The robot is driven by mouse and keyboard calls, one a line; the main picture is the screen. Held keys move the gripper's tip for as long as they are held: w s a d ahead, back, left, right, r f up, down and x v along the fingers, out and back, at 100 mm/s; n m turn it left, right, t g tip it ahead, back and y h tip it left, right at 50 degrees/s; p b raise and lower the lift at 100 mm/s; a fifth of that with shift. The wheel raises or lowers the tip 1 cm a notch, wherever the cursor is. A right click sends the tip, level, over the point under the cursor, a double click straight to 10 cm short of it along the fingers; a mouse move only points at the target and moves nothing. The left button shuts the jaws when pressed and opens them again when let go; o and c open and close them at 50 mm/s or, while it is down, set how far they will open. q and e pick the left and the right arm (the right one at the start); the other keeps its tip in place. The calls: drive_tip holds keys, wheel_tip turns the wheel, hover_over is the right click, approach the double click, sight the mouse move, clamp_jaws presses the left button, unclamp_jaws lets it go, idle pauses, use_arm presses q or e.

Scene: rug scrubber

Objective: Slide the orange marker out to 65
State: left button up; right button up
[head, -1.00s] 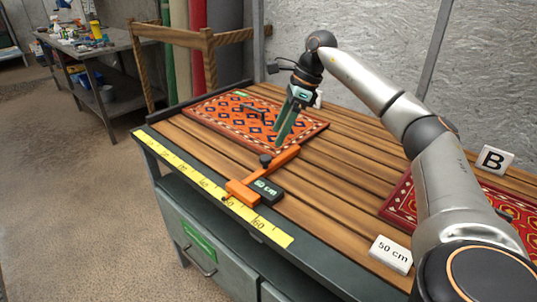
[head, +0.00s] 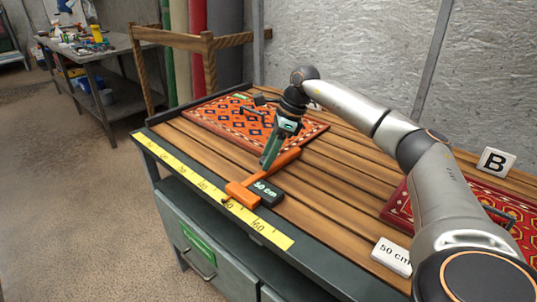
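The orange marker (head: 236,192) lies across the slatted bench top, its foot at the yellow ruler (head: 180,168) and its arm reaching back toward the patterned rug. Its dark display (head: 267,192) reads 50 cm. The ruler's 60 shows further right than the marker's foot. My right gripper (head: 265,165) points down at the marker's arm, where the dark knob stood; its fingers now hide the knob. The fingers overlap in this view, so I cannot tell whether they are open, shut or gripping. My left gripper is not in view.
An orange patterned rug (head: 235,122) with a dark handle lies at the back left. A red rug (head: 402,207) lies at the right, partly behind my arm. Bare slats lie right of the marker.

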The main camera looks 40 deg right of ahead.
clamp_jaws()
idle(1.0)
